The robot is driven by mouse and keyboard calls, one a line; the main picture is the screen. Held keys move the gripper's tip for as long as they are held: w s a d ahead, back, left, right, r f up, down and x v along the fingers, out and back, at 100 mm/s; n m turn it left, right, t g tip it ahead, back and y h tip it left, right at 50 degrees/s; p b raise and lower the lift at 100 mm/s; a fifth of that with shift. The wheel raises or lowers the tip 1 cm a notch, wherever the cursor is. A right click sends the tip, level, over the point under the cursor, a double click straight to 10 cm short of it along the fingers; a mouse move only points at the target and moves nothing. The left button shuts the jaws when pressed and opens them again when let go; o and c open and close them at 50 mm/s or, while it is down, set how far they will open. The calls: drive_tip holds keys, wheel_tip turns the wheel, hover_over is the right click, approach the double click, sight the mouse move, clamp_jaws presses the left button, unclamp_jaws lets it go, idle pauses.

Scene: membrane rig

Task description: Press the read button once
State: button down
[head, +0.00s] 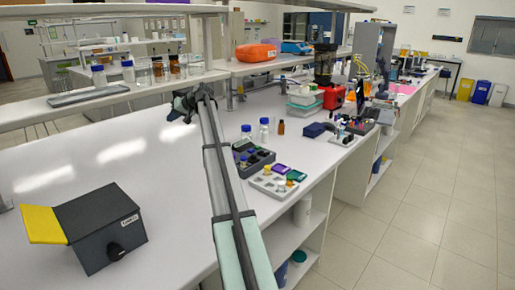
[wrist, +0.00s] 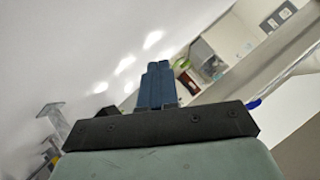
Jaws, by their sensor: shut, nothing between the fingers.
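No button marked as the read button can be made out in either view. My gripper (head: 187,104) is at the far end of my outstretched arm in the head view, above the bench and well away from the box. In the wrist view my gripper's blue fingers (wrist: 157,82) are together, with nothing between them.
A light grey tray (head: 262,187) with coloured pieces and a dark rack (head: 262,163) lie right of my arm. Bottles (head: 264,130) stand behind them. A raised shelf (head: 130,95) with vials runs along the back. The bench between box and arm is clear.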

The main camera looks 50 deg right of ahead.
drive_tip(key=s+d+f+m+h, duration=0.1)
drive_tip(key=s+d+f, duration=0.1)
drive_tip(key=s+d, duration=0.5)
drive_tip(key=s+d+f+m+h, duration=0.1)
drive_tip(key=s+d, duration=0.2)
drive_tip(key=d, duration=0.8)
drive_tip(key=m+g+h, duration=0.1)
drive_tip(key=m, duration=0.1)
hover_over(260, 147)
wheel_tip(260, 147, down, 3)
drive_tip(key=shift+w+r, duration=0.1)
drive_tip(key=shift+w, duration=0.1)
drive_tip(key=shift+f, duration=0.2)
drive_tip(key=shift+f, duration=4.2)
drive_tip(key=shift+f, duration=0.15)
drive_tip(key=shift+f, duration=0.3)
